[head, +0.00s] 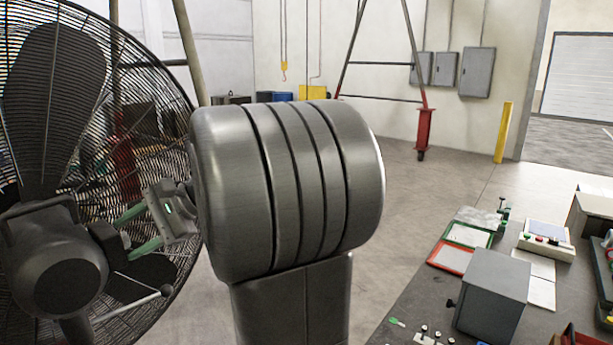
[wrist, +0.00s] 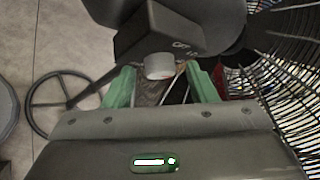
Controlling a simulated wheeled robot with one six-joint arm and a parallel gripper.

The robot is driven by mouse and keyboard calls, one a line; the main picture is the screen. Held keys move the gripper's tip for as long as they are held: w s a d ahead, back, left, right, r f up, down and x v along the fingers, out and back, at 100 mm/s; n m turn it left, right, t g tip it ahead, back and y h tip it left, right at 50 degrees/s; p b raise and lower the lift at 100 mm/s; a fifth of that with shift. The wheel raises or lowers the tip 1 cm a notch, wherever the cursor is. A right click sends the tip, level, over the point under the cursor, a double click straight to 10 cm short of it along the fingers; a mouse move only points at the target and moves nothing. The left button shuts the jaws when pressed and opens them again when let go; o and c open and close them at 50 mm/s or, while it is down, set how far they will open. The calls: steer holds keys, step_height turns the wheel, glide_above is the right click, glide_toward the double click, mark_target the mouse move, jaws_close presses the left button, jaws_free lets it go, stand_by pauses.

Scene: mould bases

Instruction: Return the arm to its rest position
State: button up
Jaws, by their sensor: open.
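My gripper (head: 126,236) is at the left of the head view, in front of the large fan, with its green fingers pointing left toward the fan's motor. In the wrist view the two green fingers (wrist: 162,86) stand apart with nothing held between them. The fan's dark motor housing (wrist: 165,38), with an OFF label and a round grey knob, shows just beyond the fingertips. I cannot tell whether the fingers touch it.
The black fan (head: 55,100) with its wire cage fills the left side, close to my gripper. A workbench (head: 400,318) at the right bears a grey box (head: 492,292), red and green trays and a control box. Open floor (head: 430,195) lies beyond. A yellow post (head: 503,132) stands farther back.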

steer(key=shift+w+a+r+m+g+h, duration=0.15)
steer(key=shift+m+g+h, duration=0.35)
steer(key=shift+h, duration=0.4)
